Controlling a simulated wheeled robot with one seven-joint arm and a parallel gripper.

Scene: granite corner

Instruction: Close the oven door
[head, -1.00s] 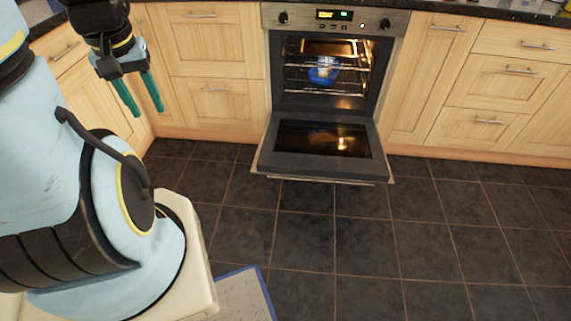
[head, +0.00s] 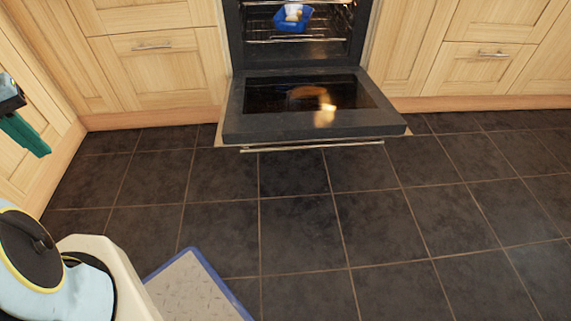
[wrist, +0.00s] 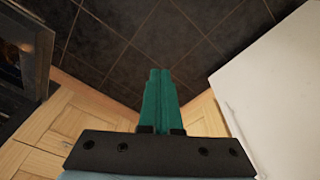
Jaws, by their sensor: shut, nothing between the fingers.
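The oven door (head: 248,129) is hinged down and lies open, about level, above the floor. Its bar handle (head: 312,145) runs along the front edge. The oven (head: 231,40) behind it is open, with a blue dish (head: 309,16) holding something pale on a rack. My gripper (head: 28,138) is at the far left of the head view, partly cut off, well apart from the door. In the wrist view its green fingers (wrist: 160,80) are together and empty. Part of the oven door (wrist: 38,55) shows at the left edge of the wrist view.
Wooden cabinets (head: 165,75) flank the oven and form a corner at the left. The dark tiled floor (head: 330,220) in front of the door is clear. A pale panel with a blue border (head: 195,290) lies low in front. A white surface (wrist: 270,90) fills the wrist view's right side.

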